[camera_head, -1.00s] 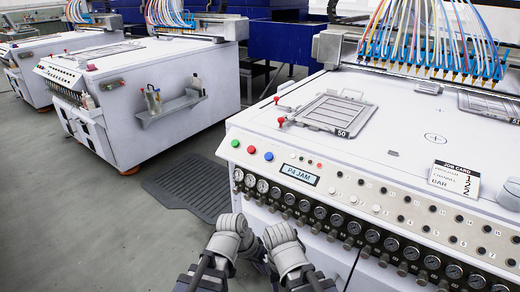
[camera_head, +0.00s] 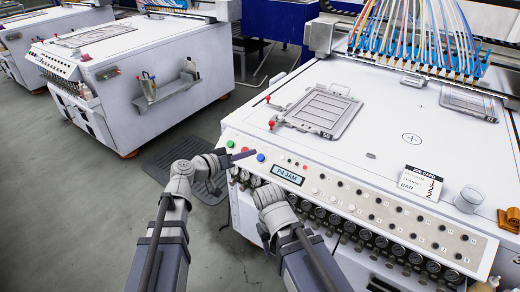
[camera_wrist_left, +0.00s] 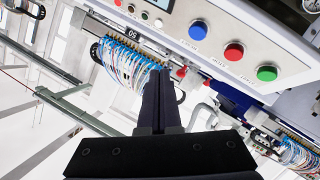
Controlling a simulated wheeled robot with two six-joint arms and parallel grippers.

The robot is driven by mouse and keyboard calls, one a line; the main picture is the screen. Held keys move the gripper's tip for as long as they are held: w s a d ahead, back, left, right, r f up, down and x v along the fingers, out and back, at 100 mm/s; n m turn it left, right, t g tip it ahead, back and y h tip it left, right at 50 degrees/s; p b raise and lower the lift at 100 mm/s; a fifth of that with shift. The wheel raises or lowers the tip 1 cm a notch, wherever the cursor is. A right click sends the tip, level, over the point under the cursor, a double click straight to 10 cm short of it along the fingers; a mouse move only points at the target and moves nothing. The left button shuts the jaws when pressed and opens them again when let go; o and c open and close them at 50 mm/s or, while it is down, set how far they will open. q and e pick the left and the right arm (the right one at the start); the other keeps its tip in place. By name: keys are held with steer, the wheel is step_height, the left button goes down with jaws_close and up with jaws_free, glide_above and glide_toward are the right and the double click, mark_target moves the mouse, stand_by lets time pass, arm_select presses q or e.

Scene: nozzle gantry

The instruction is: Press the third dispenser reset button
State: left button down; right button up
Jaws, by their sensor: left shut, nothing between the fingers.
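The white machine's sloped front panel (camera_head: 385,217) fills the right of the head view. It carries a green button (camera_head: 229,144), a red button (camera_head: 244,150), a blue button (camera_head: 261,157), a display (camera_head: 287,174) reading P4 JAM, and rows of small buttons with labels too small to read. My left gripper (camera_head: 243,155) is shut and empty, its dark fingers by the red and blue buttons; contact cannot be told. In the left wrist view the shut fingers (camera_wrist_left: 158,100) show below the blue button (camera_wrist_left: 198,30). My right gripper (camera_head: 262,236) is low before the panel, its fingers mostly hidden.
Gauges and knobs (camera_head: 380,242) line the panel's lower edge. A plate frame (camera_head: 320,108), a job card (camera_head: 421,182) and a white cup (camera_head: 468,198) are on the machine top. Another white machine (camera_head: 130,85) stands left beyond a dark floor mat (camera_head: 165,160).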

mark_target(261, 158)
arm_select(q)
steer(key=shift+w+a+r+t, duration=0.2)
steer(key=shift+w+a+r, duration=0.05)
steer(key=shift+r, duration=0.2)
steer(key=shift+w+a+r+t, duration=0.2)
steer(key=shift+r, duration=0.2)
steer(key=shift+f, duration=0.15)
steer(key=shift+w+d+f+b, duration=0.5)
steer(key=shift+w+f+b, duration=0.15)
steer(key=shift+f+b, duration=0.5)
steer(key=shift+w+d+f+b, duration=0.5)
steer(key=shift+w+f+b, duration=0.2)
steer(key=shift+f+b, duration=0.5)
steer(key=shift+w+d+f+b, duration=0.5)
steer(key=shift+w+f+b, duration=0.15)
steer(key=shift+f+b, duration=0.5)
steer(key=shift+w+d+f+b, duration=0.15)
steer(key=shift+w+f+b, duration=0.05)
steer(key=shift+f+b, duration=0.15)
